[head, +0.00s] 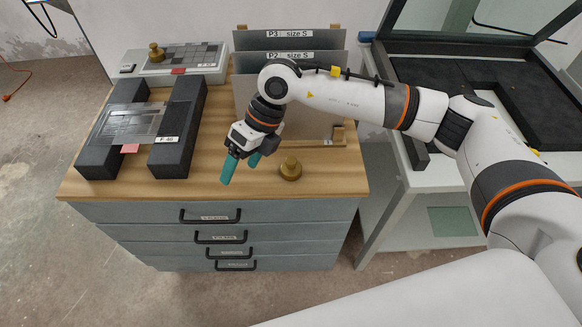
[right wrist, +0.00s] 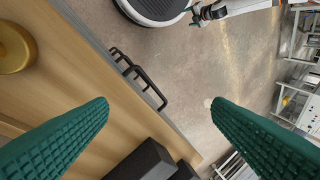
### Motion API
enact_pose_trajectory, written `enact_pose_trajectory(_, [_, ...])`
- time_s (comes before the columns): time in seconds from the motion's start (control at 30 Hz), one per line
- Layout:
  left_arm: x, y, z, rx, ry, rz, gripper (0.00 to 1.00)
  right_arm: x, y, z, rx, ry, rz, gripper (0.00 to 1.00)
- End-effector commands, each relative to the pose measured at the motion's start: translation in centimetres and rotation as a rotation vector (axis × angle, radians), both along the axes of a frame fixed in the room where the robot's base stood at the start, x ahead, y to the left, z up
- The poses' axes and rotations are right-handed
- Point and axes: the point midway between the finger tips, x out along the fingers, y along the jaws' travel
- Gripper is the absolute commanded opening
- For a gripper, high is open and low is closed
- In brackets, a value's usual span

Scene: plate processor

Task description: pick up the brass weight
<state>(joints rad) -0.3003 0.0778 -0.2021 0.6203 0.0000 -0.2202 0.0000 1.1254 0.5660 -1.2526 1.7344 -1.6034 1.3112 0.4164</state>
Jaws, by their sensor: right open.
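A brass weight (head: 291,168) with a small knob stands upright on the wooden top of the cabinet (head: 235,185), near its front right. It also shows in the right wrist view (right wrist: 14,48), cut off by the left edge. A second brass weight (head: 156,52) sits on a grey tile-patterned device (head: 200,58) at the back left. My right gripper (head: 241,169) is open and empty, with teal fingers, to the left of the nearer weight and apart from it. In the right wrist view nothing is between its fingers (right wrist: 158,101). My left gripper is out of view.
Two dark blocks (head: 178,130) with a clear plate (head: 133,122) across them stand on the left of the cabinet top. Upright grey plates (head: 290,40) stand in a rack behind my gripper. An open-lidded machine (head: 440,70) is at right.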

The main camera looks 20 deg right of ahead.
Motion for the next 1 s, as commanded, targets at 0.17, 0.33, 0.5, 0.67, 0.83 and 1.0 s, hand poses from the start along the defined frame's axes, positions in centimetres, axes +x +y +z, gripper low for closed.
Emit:
enact_pose_trajectory(0.17, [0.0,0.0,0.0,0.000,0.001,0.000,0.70,4.1,-8.8,0.5,-0.385,-0.074,-0.064,0.74])
enact_pose_trajectory(0.33, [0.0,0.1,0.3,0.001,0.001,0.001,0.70,4.9,-11.5,0.3,-0.498,-0.084,-0.092,0.74])
enact_pose_trajectory(0.5, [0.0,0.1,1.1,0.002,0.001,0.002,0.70,4.8,-11.5,-2.7,-0.499,-0.082,-0.091,0.74])
enact_pose_trajectory(0.67, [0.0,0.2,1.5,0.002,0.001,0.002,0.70,4.8,-11.4,-4.9,-0.496,-0.083,-0.090,0.74])
enact_pose_trajectory(0.83, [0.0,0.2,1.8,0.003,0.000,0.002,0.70,4.8,-11.4,-6.0,-0.495,-0.084,-0.090,0.74])
enact_pose_trajectory(1.0, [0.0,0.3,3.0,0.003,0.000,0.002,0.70,4.4,-11.6,-8.4,-0.496,-0.082,-0.089,0.74])
